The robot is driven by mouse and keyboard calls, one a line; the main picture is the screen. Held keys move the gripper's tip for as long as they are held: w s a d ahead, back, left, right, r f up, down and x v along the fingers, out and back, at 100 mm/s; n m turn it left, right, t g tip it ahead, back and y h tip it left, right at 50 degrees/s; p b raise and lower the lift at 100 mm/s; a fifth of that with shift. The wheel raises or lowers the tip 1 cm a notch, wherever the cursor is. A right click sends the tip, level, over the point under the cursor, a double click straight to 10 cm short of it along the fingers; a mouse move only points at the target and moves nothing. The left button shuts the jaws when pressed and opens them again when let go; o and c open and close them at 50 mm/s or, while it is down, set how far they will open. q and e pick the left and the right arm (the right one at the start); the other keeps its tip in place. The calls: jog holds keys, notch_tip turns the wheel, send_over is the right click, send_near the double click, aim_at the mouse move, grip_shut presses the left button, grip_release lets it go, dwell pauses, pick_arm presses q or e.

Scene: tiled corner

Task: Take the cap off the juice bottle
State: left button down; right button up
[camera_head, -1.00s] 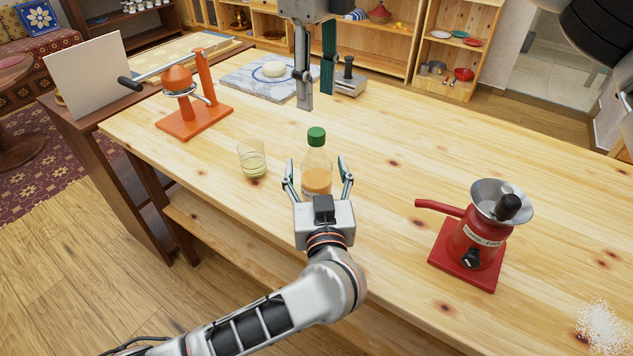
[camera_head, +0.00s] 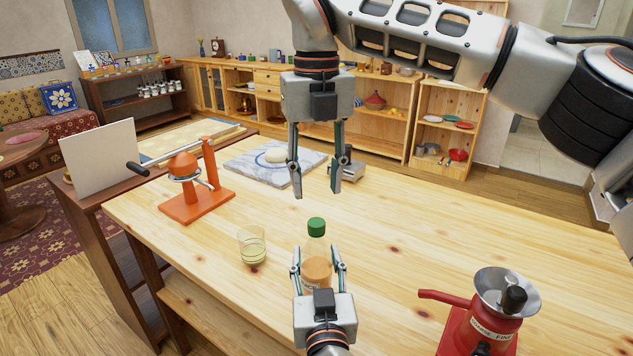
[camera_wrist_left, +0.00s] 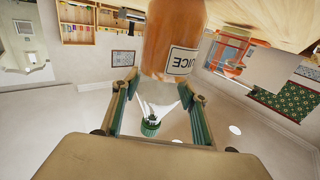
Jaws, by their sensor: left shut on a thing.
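The juice bottle (camera_head: 316,272) stands upright near the front of the wooden table, with orange juice in it and its green cap (camera_head: 316,226) on top. My left gripper (camera_head: 318,270) is shut on the bottle's body from the front. In the left wrist view the bottle (camera_wrist_left: 172,45) appears upside down between the fingers, its label partly showing and the green cap (camera_wrist_left: 150,127) at the lower end. My right gripper (camera_head: 318,190) points down above and apart from the cap, its fingers apart with nothing between them.
A glass (camera_head: 252,246) with pale liquid stands left of the bottle. A red grinder (camera_head: 485,330) stands at the front right. An orange press (camera_head: 196,195) and a marble board (camera_head: 245,165) are further back.

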aim_at(317, 222)
jog(key=m, duration=0.7)
jog(key=shift+m, duration=0.3)
jog(key=m, duration=1)
jog(key=shift+m, duration=0.3)
jog(key=m, duration=0.3)
jog(key=shift+m, duration=0.3)
jog(key=m, duration=0.5)
jog(key=shift+m, duration=0.3)
jog(key=shift+f, duration=4.05)
